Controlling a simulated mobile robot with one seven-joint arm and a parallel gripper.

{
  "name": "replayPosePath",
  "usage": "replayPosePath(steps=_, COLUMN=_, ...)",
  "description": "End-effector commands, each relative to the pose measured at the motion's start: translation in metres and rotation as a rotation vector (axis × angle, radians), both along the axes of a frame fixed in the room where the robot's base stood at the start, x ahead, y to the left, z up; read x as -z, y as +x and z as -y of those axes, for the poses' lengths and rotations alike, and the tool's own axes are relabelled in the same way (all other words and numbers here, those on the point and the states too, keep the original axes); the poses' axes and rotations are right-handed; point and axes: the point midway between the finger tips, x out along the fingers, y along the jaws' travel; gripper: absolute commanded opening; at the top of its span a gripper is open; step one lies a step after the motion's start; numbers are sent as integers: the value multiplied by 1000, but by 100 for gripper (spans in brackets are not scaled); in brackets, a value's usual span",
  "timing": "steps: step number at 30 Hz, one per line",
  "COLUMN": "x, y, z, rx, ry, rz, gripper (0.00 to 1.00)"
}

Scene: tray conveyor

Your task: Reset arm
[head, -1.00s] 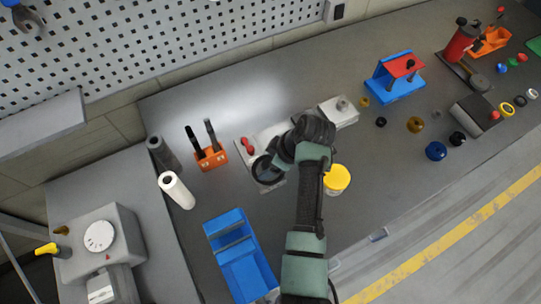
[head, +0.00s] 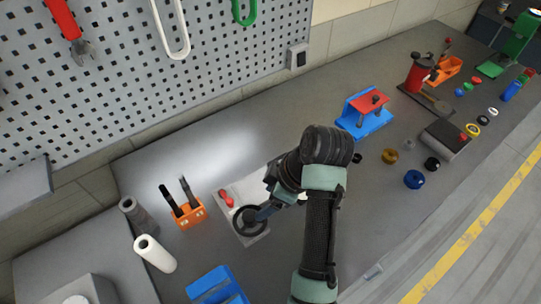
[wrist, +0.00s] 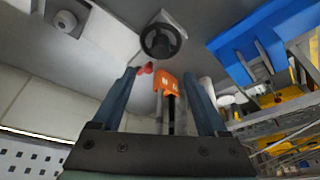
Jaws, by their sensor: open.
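My gripper (head: 262,212) is at the end of my dark green and black arm, over the bench in the head view. In the wrist view its two blue-grey fingers (wrist: 162,78) stand wide apart, with nothing held between them. A grey plate with a black handwheel (head: 250,219) and a red handle (head: 226,198) lies by the fingertips in the head view. The wrist view shows the handwheel (wrist: 162,40) beyond the fingertips, apart from them. My forearm hides part of the bench behind it.
An orange holder (head: 186,216) with black-handled tools stands left of the gripper. A white roll (head: 154,253) and a blue bin (head: 217,287) are nearer. A blue stand (head: 364,118) and several loose rings and caps lie right. A perforated panel (head: 190,60) rises behind.

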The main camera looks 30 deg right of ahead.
Motion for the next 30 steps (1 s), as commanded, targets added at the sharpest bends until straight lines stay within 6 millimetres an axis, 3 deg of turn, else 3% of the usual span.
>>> replayPosePath(steps=6, x=-13, y=-4, z=3, rx=0, ry=0, rz=0, gripper=76)
replayPosePath(steps=23, x=-16, y=0, z=3, rx=7, ry=-9, rz=13, gripper=76)
replayPosePath(steps=26, x=-36, y=23, z=4, rx=63, ry=-63, rz=93, gripper=76)
replayPosePath(steps=29, x=-79, y=62, z=2, rx=165, ry=-132, rz=261, gripper=76)
replayPosePath(steps=30, x=-103, y=79, z=-1, rx=212, ry=-152, rz=348, gripper=76)
